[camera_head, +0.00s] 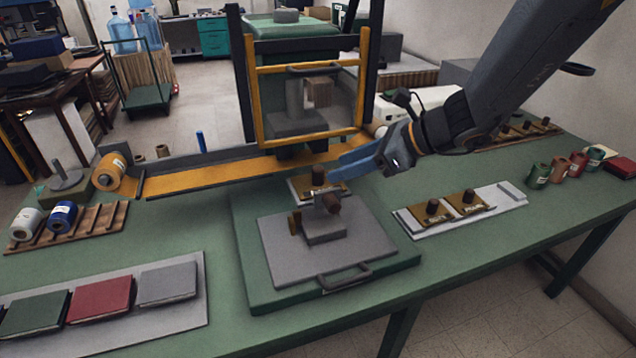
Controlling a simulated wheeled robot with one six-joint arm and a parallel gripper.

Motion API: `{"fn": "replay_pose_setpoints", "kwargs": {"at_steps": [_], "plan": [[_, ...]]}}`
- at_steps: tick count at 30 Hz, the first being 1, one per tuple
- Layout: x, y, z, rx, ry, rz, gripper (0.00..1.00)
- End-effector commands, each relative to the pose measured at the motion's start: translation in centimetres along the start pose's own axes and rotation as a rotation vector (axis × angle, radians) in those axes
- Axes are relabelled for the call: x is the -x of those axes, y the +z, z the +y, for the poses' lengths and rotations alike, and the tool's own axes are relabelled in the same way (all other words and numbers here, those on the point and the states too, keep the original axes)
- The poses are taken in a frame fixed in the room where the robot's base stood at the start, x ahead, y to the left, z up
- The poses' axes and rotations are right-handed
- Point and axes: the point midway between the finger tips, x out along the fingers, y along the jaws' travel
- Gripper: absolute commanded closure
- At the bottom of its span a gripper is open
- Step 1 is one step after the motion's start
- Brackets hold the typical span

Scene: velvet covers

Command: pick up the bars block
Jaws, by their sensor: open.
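Three brass blocks with dark knobs are in view, and their lettering is too small to read, so I cannot tell which is the bars block. One brass block (303,189) sits at the back of the green press base, just behind the grey plate. Two more, a left brass block (431,219) and a right brass block (476,208), sit on a pale tray (508,201) to the right. My gripper (337,168), with blue fingers, is open and empty. It appears beside and slightly above the knob of the block on the base; contact cannot be told.
A grey plate (290,268) with a small stand and front handle lies on the green base (246,223). A yellow-framed guard (305,142) stands close behind. Covers lie on a board (196,318) at left; spools (62,215) and small cans (537,175) flank the table.

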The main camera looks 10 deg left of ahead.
Motion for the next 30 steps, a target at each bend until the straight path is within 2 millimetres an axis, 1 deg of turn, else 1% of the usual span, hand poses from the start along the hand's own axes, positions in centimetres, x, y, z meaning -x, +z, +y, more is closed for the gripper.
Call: {"fn": "replay_pose_setpoints", "kwargs": {"at_steps": [2,6,14,21,24,30], "plan": [[-0.4,0.6,-0.4,-0.032,-0.007,-0.022,0.56],[-1.7,0.9,-0.5,-0.046,-0.008,-0.033,0.56],[-3.9,0.8,-0.6,-0.046,-0.009,-0.03,0.56],[-6.9,0.8,-0.7,-0.044,-0.008,-0.029,0.56],[-7.7,0.8,-0.7,-0.041,-0.01,-0.03,0.56],[-8.1,0.7,-0.8,-0.042,-0.012,-0.03,0.56]]}}
